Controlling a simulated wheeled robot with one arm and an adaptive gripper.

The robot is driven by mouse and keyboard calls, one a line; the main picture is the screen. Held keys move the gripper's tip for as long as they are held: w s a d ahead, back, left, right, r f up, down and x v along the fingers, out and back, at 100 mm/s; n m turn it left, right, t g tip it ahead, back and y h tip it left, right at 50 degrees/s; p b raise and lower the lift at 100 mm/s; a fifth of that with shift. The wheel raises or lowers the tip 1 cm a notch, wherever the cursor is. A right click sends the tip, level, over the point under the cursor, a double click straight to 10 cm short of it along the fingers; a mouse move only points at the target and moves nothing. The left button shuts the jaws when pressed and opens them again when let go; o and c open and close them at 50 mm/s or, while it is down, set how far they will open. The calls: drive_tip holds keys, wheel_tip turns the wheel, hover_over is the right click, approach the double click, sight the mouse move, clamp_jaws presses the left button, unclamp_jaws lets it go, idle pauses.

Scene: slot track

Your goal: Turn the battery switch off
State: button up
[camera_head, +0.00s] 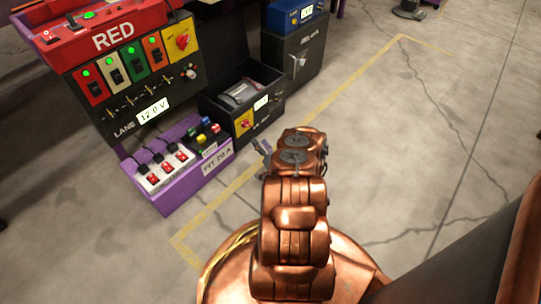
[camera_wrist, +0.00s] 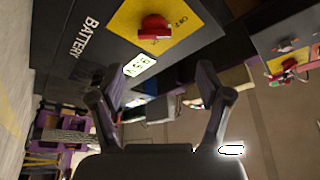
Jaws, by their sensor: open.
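The battery box (camera_head: 268,122) is a black open-topped case on the floor at the centre of the head view. Its red rotary switch (camera_wrist: 155,28) sits on a yellow plate (camera_wrist: 186,22) near the top of the wrist view, beside the word BATTERY; the switch also shows in the head view (camera_head: 244,123). A small lit display (camera_wrist: 140,65) is next to the plate, its digits hard to read. My gripper (camera_wrist: 162,90) is open and empty, with both fingers apart from the switch. In the head view my arm hides most of it.
The RED lane console (camera_head: 117,93) stands left of the battery box, with its own red knob on yellow (camera_head: 182,41). A purple tray (camera_head: 172,203) of connectors lies in front. A dark cabinet (camera_head: 292,60) stands behind. The floor right is clear.

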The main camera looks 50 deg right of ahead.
drive_tip(key=s+a, duration=0.2)
drive_tip(key=s, duration=0.5)
drive_tip(key=shift+s+a, duration=0.25)
idle(0.6)
